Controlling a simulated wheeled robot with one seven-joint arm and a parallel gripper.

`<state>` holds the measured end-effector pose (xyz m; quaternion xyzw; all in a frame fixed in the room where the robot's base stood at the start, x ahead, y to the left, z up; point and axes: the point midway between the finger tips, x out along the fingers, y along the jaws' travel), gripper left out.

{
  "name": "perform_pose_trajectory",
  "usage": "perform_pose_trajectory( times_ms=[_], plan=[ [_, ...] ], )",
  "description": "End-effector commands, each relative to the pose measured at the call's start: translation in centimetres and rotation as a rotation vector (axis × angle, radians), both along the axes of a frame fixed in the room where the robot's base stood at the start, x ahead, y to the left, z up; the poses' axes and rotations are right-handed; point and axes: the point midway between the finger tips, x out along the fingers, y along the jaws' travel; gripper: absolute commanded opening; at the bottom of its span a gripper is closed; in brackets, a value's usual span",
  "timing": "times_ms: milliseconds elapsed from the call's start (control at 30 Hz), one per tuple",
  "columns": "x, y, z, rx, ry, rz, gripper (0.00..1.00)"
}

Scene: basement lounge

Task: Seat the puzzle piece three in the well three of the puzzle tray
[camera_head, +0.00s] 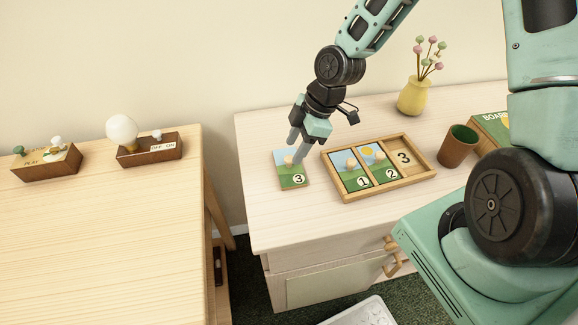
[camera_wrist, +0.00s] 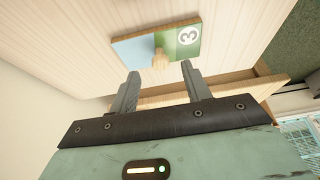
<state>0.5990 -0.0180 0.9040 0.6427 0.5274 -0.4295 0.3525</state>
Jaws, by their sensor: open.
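Puzzle piece three (camera_head: 293,178) lies flat on the pale cabinet top, left of the tray and apart from it. It has a blue and green face, a wooden knob and a white 3. In the wrist view the piece (camera_wrist: 184,47) lies beyond the fingertips, with its knob roughly in line with the gap between them. My gripper (camera_head: 297,150) is open and empty, close above the piece. The puzzle tray (camera_head: 391,190) holds pieces one (camera_head: 351,173) and two (camera_head: 379,164). Well three (camera_head: 404,158), at its right end, is empty and shows a printed 3.
A brown cup (camera_head: 457,147) with a green inside stands right of the tray, by a green board game box (camera_head: 493,127). A yellow vase (camera_head: 414,96) with flowers stands behind. A wooden table (camera_head: 100,240) with two switch boxes is at left, across a gap.

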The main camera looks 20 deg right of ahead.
Motion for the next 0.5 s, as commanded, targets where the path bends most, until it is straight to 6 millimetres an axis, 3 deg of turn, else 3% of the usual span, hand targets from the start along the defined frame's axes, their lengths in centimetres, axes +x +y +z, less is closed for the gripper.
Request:
perform_pose_trajectory(
  times_ms=[200, 500],
  plan=[
    [0.0, 1.2, -2.5, 0.001, 0.003, 0.001, 0.48],
    [0.1, 1.3, -2.9, 0.0, 0.0, 0.0, 0.48]
  ],
)
